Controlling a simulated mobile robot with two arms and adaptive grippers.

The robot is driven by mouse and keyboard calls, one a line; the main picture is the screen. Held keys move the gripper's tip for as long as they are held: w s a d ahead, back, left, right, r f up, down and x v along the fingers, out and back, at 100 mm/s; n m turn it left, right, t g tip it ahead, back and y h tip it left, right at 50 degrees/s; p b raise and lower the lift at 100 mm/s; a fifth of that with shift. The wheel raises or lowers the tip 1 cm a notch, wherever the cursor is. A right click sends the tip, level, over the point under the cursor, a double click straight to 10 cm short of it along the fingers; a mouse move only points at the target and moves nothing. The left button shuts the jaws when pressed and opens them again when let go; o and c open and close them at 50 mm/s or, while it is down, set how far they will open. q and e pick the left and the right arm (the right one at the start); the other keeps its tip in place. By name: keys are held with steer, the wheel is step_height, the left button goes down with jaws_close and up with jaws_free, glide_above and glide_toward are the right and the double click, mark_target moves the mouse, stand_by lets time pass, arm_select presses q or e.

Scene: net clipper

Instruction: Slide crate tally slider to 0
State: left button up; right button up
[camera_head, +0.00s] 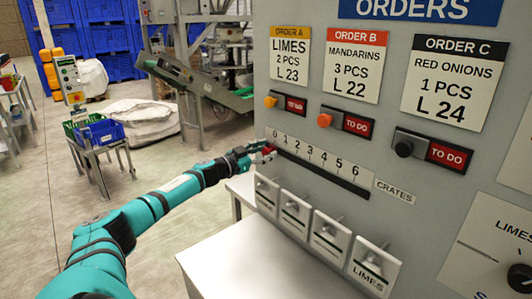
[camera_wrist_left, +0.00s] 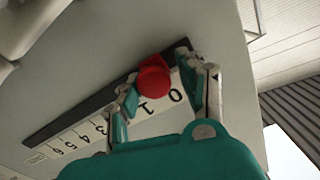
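The crate tally slider is a red knob (camera_head: 268,150) on a black slot (camera_head: 318,172) in the grey panel, under a white scale (camera_head: 312,154) marked 0 to 6. In the left wrist view the red knob (camera_wrist_left: 154,77) stands near the 0 and 1 end; its exact mark is hard to tell. My left gripper (camera_head: 262,152) is at this end of the slot. In the left wrist view its fingers (camera_wrist_left: 160,80) are apart, one on each side of the knob. The finger on the higher-number side is close to the knob; a gap shows on the other side. My right gripper is not seen.
Order cards and TO DO buttons, such as the orange one (camera_head: 324,120), sit above the slot. Several white flaps with pegs (camera_head: 330,236) stick out below it, above a pale table (camera_head: 235,262). Open floor lies left of the panel.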

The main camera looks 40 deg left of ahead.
arm_select(q)
steer(key=shift+o, duration=1.1)
steer(key=shift+a, duration=0.1)
steer(key=shift+s+f, duration=0.2)
steer(key=shift+s, duration=0.45)
steer(key=s, duration=1)
steer(key=shift+s+a+r, duration=0.15)
steer(key=shift+s+a, duration=0.25)
steer(key=shift+a, duration=0.05)
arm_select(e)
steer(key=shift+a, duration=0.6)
